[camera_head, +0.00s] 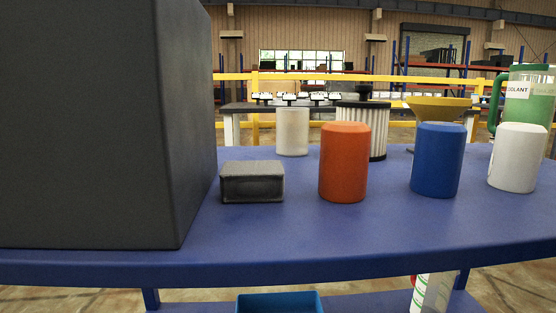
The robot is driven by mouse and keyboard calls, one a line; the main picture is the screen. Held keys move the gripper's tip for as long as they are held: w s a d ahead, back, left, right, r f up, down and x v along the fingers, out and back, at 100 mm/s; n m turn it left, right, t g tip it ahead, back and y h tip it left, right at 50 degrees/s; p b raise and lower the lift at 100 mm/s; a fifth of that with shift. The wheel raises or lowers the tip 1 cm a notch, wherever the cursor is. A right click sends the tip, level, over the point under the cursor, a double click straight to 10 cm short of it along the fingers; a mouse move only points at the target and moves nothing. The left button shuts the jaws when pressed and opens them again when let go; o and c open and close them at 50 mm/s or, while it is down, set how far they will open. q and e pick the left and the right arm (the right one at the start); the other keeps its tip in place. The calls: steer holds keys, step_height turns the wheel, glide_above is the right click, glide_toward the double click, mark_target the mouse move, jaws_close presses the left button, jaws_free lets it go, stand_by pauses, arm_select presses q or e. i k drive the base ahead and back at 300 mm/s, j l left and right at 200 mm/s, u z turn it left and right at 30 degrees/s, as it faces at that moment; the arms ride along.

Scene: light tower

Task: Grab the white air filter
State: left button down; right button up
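A white pleated air filter (376,128) with black end caps stands upright toward the back of the blue table (300,245). The orange canister (343,163) stands in front of it and hides its lower left part. A plain white cylinder (293,132) stands to its left, apart from it. A yellow funnel-shaped piece (440,107) is to its right, partly hidden by the blue canister (437,160). Neither of my grippers is in view.
A large dark grey box (95,125) fills the left of the table. A small dark grey block (252,182) lies beside it. A white canister (516,158) and a green jug (528,95) stand at the right. The front strip of the table is clear.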

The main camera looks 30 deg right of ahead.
mark_target(375, 114)
steer(key=z, duration=1.3)
